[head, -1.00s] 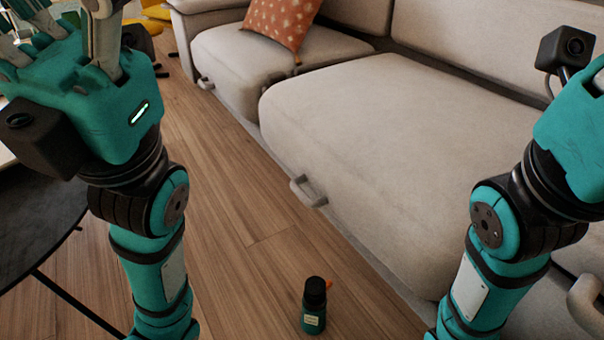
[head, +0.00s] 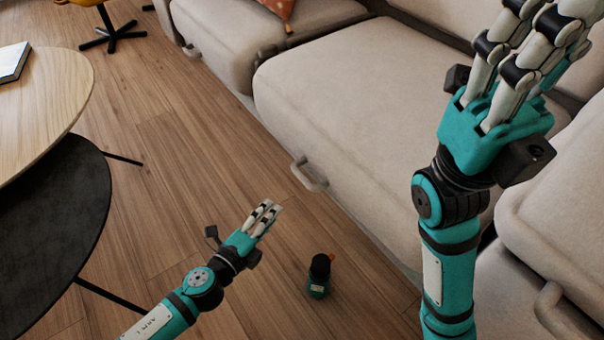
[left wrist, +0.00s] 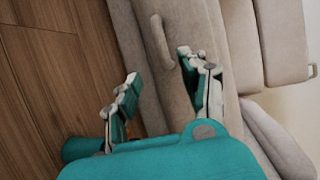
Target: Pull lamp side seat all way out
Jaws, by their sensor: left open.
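The beige sofa has several seats with pull handles. The middle seat (head: 340,110) has a handle (head: 308,173) low on its front. That handle also shows in the left wrist view (left wrist: 161,42), ahead of the finger gap and apart from the fingers. My left gripper (head: 268,212) is open and empty, low over the floor, left of and nearer than the handle. My right gripper (head: 530,40) is raised in front of the sofa at the right, its fingertips partly cut off. The lamp is not in view, so I cannot tell which seat is beside it.
A wooden table (head: 45,100) and a lower black table (head: 60,230) are at the left. Bare wood floor (head: 190,150) lies between tables and sofa.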

